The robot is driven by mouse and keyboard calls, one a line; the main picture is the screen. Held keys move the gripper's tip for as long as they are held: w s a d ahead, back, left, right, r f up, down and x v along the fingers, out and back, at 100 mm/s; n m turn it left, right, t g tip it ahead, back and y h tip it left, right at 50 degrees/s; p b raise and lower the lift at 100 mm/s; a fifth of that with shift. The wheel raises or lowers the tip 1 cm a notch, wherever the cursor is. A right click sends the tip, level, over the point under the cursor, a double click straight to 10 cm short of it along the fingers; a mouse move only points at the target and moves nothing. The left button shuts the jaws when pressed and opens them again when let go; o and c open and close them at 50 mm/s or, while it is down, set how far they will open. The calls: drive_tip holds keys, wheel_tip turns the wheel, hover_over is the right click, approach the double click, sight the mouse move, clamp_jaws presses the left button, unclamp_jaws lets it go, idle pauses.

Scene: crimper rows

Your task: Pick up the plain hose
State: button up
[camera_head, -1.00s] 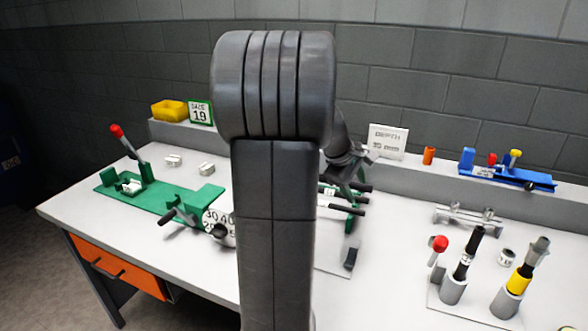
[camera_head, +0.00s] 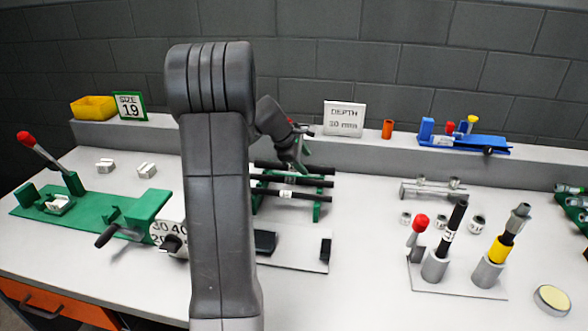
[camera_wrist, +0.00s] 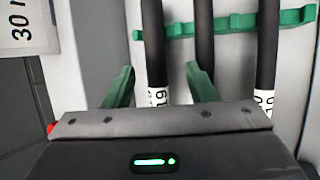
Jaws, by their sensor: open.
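Several black hoses lie side by side on a green rack (camera_wrist: 232,22). In the wrist view the left hose (camera_wrist: 152,40) has a white label reading 19, and the right hose (camera_wrist: 268,50) has a white label too. The middle hose (camera_wrist: 205,38) shows no label on its visible part; its lower part is hidden by my gripper. My gripper (camera_wrist: 160,68) is open, its green fingers on either side of the left hose in the picture, with the right finger over the middle hose. Contact cannot be told. The hoses (camera_head: 292,181) also show in the head view.
A depth sign (camera_head: 344,119) stands on the back ledge behind the rack, beside an orange cylinder (camera_head: 387,129). A green crimper (camera_head: 120,213) is left of the rack. A stand with upright tools (camera_head: 458,285) is to the right. Bare table lies between rack and stand.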

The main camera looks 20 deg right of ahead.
sight(312, 167)
drive_tip(key=x, duration=0.5)
drive_tip(key=shift+w+d, duration=0.2)
drive_tip(key=shift+d, duration=0.15)
drive_tip(key=shift+r, duration=0.1)
clamp_jaws()
